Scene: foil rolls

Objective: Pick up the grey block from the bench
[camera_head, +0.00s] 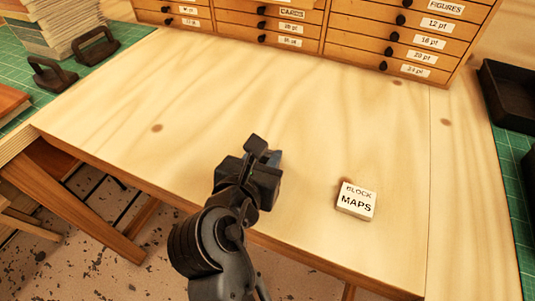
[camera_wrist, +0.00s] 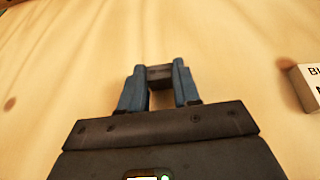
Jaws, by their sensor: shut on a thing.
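The grey block (camera_wrist: 160,76) shows in the wrist view as a small dark piece between the two blue fingertips. My gripper (camera_wrist: 160,80) is shut on it, with one finger on each side. In the head view my gripper (camera_head: 264,157) is over the front middle of the pale wooden bench (camera_head: 210,100), and its dark body mostly hides the fingers and the block. I cannot tell whether the block touches the bench top.
A white block marked "BLOCK MAPS" (camera_head: 356,201) sits on the bench to the right of my gripper; its edge shows in the wrist view (camera_wrist: 307,85). Wooden drawers (camera_head: 290,28) stand along the back. Black trays (camera_head: 508,95) lie at right. The bench's middle is clear.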

